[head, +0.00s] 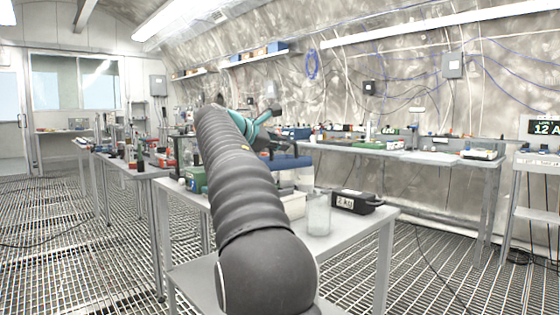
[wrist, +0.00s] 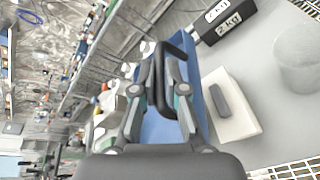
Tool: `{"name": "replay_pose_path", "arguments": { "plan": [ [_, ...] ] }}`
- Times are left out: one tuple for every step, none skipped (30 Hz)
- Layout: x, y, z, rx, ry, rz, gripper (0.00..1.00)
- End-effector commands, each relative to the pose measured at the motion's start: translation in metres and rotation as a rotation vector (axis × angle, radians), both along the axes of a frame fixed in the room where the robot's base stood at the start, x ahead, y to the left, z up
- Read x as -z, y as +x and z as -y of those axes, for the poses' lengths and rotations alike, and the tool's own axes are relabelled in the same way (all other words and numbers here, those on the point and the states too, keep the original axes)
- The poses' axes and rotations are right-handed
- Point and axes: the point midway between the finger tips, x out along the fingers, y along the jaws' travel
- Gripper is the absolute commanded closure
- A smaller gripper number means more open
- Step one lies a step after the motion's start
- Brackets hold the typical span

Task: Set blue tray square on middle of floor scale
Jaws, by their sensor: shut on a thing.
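The blue tray (wrist: 204,88) shows in the wrist view below and beside my gripper (wrist: 166,75). A black handle rises from it, and my fingers are shut on this handle. In the head view the blue tray (head: 290,162) hangs beyond my arm, above the near table, partly hidden by my gripper (head: 280,148). Its underside and most of its floor are hidden. I cannot make out a floor scale in either view.
The near table (head: 350,228) bears a black 2 kg weight (head: 355,201), a translucent cylinder (head: 319,214) and a cream block (wrist: 232,125) with a grey piece on top. Green items stand at its left. Long benches line the wall; open grated floor lies right.

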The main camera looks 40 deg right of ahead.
Motion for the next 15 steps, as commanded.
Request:
{"name": "replay_pose_path", "arguments": {
  "plan": [
    [0.007,0.0,0.0,0.0,0.0,-0.001,1.0],
    [0.011,0.0,0.0,0.0,0.0,-0.002,1.0],
    [0.018,0.0,0.0,0.0,0.0,-0.001,1.0],
    [0.023,0.0,0.0,-0.001,0.0,-0.002,1.0],
    [0.027,0.0,0.0,-0.001,0.0,-0.002,1.0],
    [0.031,0.0,0.0,-0.001,0.001,-0.001,1.0],
    [0.034,0.0,0.0,-0.001,0.001,-0.001,1.0],
    [0.036,0.0,0.0,-0.001,0.001,0.0,1.0],
    [0.038,0.0,0.0,0.0,0.0,0.0,1.0],
    [0.039,0.0,0.0,-0.001,-0.001,0.0,1.0],
    [0.039,0.0,0.0,0.0,-0.001,0.001,1.0],
    [0.039,0.0,0.0,0.0,-0.001,0.001,1.0],
    [0.038,0.0,0.0,0.0,-0.001,0.001,1.0],
    [0.038,0.0,0.0,0.0,-0.001,0.001,1.0],
    [0.038,0.0,0.0,0.0,-0.001,0.001,1.0]
  ]
}}
